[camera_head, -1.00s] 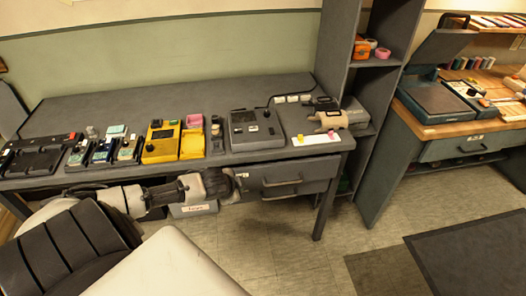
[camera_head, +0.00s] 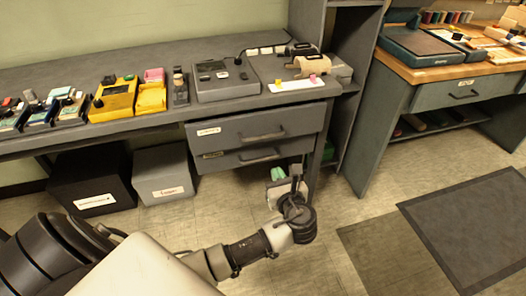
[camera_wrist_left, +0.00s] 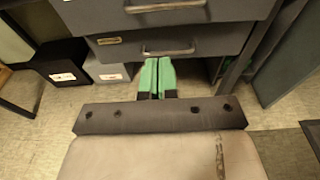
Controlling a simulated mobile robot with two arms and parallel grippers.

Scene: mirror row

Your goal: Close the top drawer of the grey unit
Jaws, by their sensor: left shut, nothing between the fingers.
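The grey unit hangs under the right end of the long desk and has two drawers with bar handles. The top drawer (camera_head: 230,130) stands out in front of the lower drawer (camera_head: 225,161); how far it is out is hard to tell. In the left wrist view the top drawer (camera_wrist_left: 215,12) overhangs the lower drawer (camera_wrist_left: 125,50). My left gripper (camera_head: 278,173) is below and in front of the drawers, towards their right side. Its green fingers (camera_wrist_left: 157,62) are shut together, empty, pointing at the lower drawer, apart from the handles. My right gripper is not in view.
A black box (camera_head: 92,185) and a grey box (camera_head: 163,175) stand under the desk left of the unit. A grey shelf (camera_head: 345,130) rises to the right, and a wood-topped bench (camera_head: 440,72) is beyond it. The floor in front is open, with a dark mat (camera_head: 475,230).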

